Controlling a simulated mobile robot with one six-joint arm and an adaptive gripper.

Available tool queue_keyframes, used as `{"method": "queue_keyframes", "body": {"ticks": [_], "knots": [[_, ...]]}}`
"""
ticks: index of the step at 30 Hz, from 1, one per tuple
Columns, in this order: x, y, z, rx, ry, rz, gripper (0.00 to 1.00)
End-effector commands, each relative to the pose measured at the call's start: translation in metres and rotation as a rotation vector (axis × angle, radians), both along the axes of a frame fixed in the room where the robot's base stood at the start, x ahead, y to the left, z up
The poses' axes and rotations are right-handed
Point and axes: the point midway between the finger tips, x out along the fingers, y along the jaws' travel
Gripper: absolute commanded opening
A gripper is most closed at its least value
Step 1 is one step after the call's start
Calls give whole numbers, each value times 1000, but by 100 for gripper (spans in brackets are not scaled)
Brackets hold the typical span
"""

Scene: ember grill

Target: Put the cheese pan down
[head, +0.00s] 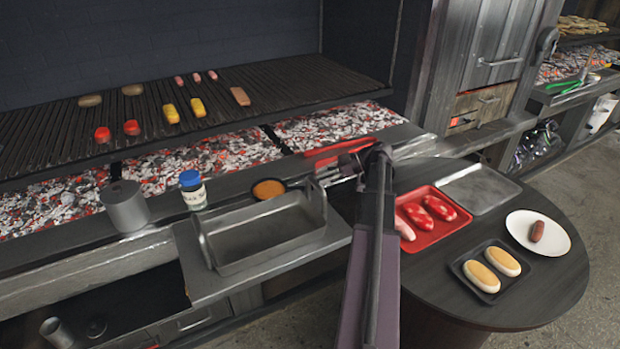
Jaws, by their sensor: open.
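The cheese pan (268,189), a small round dark pan with orange contents, sits level on the metal ledge in front of the embers, just behind the grey metal bin. My gripper (325,178) is open, to the right of the pan and apart from it in the picture. My arm comes up from the bottom of the view and hides part of the ledge and the left side of the round table. Nothing shows between the fingers, though they are small and partly unclear.
Left of the pan stand a blue-capped jar (193,190) and a metal canister (126,206). The grey bin (262,237) is in front. Food lies on the grill (70,140).

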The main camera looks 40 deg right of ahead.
Motion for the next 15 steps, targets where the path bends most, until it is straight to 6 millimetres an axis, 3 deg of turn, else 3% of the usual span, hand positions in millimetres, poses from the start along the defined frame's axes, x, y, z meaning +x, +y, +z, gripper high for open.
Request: {"method": "queue_keyframes", "body": {"ticks": [6,15], "knots": [[-14,-21,12,0,0,0,62],[-21,-28,14,0,0,1,62]]}}
